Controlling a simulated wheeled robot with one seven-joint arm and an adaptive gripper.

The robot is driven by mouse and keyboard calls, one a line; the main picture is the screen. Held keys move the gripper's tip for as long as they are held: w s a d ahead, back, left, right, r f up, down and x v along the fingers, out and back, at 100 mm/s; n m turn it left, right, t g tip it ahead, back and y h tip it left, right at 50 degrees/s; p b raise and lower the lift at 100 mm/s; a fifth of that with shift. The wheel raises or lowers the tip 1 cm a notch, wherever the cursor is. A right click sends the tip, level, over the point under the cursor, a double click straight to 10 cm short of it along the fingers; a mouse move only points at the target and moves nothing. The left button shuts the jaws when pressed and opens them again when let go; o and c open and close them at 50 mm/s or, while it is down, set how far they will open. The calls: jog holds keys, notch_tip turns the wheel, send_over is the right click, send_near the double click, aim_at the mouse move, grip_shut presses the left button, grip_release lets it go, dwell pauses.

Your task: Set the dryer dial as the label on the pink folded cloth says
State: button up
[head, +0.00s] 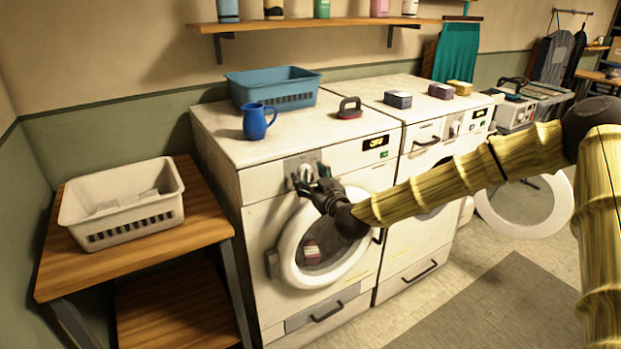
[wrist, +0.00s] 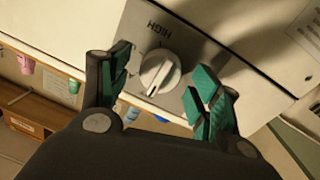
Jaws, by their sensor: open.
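My gripper (head: 318,187) is at the front panel of the left white machine (head: 220,150). Its fingers are open on either side of the white dial (wrist: 160,72), with gaps visible in the wrist view. The dial's ridge slants from upper right to lower left, with a dark mark at the lower-left end. An upside-down word resembling HIGH is printed on the panel above the dial in that view. The dial also shows in the head view (head: 304,173), partly hidden by my gripper.
Dark-blue (head: 398,99) and yellow (head: 460,87) folded cloths flank the pinkish one. A white basket (head: 122,204) sits on the wooden table.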

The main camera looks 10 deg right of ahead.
jog(key=c, duration=1)
jog(key=shift+f+m, duration=0.1)
jog(key=shift+m, duration=0.2)
jog(key=m+b, duration=0.2)
jog(key=m, duration=0.2)
jog(key=shift+b, duration=0.35)
jog(key=m+g+b, duration=0.1)
jog(key=m+b, duration=0.1)
jog(key=m, duration=0.3)
jog(key=shift+d+b, duration=0.1)
jog(key=shift+b, duration=0.3)
jog(key=m+b, duration=0.3)
jog(key=m, duration=0.2)
jog(key=shift+y, duration=0.4)
jog(key=shift+m+g+b, duration=0.3)
jog(key=shift+m+b, duration=1.1)
jog(key=shift+m, duration=0.6)
jog(key=shift+d+r+y, duration=0.1)
jog(key=shift+r+y, duration=0.1)
jog(key=shift+y, duration=0.1)
